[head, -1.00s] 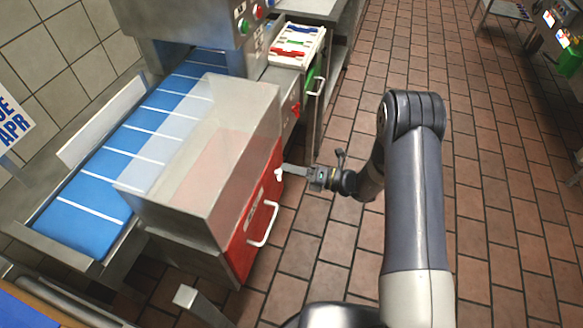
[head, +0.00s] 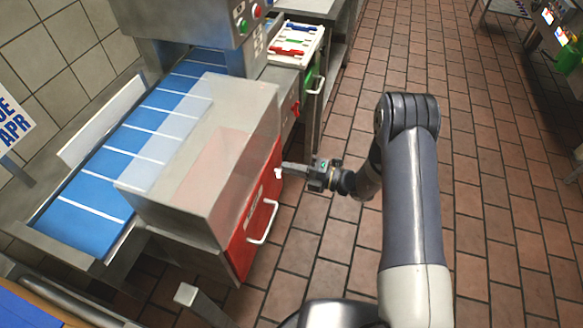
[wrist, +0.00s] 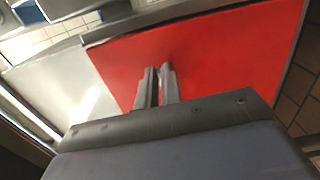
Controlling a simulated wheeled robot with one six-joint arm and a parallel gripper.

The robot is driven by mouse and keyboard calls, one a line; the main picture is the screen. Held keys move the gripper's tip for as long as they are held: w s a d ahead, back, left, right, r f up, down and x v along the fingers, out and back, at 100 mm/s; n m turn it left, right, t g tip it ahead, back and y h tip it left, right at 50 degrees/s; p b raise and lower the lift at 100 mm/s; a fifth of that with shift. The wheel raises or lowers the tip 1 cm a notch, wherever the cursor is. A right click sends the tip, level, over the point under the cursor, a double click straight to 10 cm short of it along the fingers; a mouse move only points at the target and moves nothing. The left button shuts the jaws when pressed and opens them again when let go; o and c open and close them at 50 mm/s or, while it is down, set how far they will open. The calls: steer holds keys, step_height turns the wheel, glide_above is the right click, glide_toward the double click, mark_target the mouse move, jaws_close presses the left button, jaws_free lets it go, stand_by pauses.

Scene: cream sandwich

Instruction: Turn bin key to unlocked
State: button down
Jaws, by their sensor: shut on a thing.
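The bin (head: 205,155) has clear walls and a red front panel (head: 262,205) with a white handle (head: 265,222). A small white piece, the bin key (head: 278,173), shows at the upper right of the red panel. My gripper (head: 285,170) reaches the key from the right, its fingertips at the panel. In the wrist view, my gripper's fingers (wrist: 159,72) are close together and point at the red panel (wrist: 215,55). They are shut on the key, which they mostly hide. I cannot read its lock position.
A blue conveyor belt (head: 105,165) with white lines runs behind the bin. A machine with green and red buttons (head: 242,24) stands above it. A counter with a tray of coloured tools (head: 292,42) is farther back. The tiled floor (head: 480,190) to the right is clear.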

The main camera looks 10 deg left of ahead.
stand_by(0.3)
steer(key=c, duration=1.6)
jaws_free()
steer(key=d, duration=1)
steer(key=shift+s+d+b, duration=0.35)
steer(key=shift+s+d, duration=0.05)
steer(key=a, duration=0.7)
steer(key=w+a, duration=0.1)
steer(key=a, duration=0.2)
steer(key=shift+a+p, duration=0.35)
steer(key=shift+a, duration=0.05)
steer(key=shift+s, duration=0.1)
